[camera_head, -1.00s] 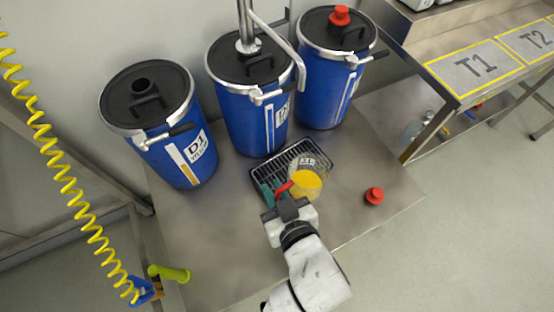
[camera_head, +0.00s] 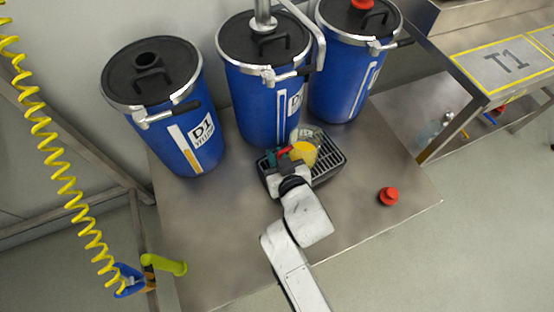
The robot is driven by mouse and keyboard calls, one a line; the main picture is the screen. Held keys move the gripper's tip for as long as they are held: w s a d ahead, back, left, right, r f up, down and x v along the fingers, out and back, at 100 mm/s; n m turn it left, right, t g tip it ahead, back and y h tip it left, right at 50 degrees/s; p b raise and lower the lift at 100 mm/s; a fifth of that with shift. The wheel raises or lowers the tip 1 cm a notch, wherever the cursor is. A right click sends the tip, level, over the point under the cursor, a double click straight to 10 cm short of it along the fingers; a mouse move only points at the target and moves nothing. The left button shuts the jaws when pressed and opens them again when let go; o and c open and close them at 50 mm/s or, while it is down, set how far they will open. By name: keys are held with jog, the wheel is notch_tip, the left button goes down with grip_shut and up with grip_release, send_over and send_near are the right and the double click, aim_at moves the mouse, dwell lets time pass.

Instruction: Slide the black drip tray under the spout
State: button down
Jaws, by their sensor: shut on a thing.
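The black drip tray (camera_head: 328,168) with a ribbed grate lies on the steel table in front of the middle blue drum. A clear jug with yellow in it (camera_head: 304,151) is over the tray's back left part. I cannot tell whether it touches the grate. My gripper (camera_head: 285,156) is at the jug's near left side, shut on the jug by what looks like its red handle. My gripper and wrist hide the tray's front left part. The silver spout pipe (camera_head: 318,48) rises from the middle drum and bends down at its right, behind the tray.
Blue drums stand at the back: D1 (camera_head: 165,112), the middle drum (camera_head: 262,105) and a right drum (camera_head: 350,75). A red cap (camera_head: 388,196) sits right of the tray. A yellow-green handle (camera_head: 165,265) is at the left edge. The front table is clear.

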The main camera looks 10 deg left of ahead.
jog(key=shift+f, duration=0.45)
jog(key=shift+f, duration=0.2)
jog(key=c, duration=1.1)
grip_release()
jog(key=shift+r, duration=0.15)
jog(key=shift+s+d+r, duration=0.1)
jog(key=shift+s, duration=0.05)
jog(key=p+v, duration=0.3)
jog(key=v, duration=0.8)
jog(key=shift+s+d, duration=0.25)
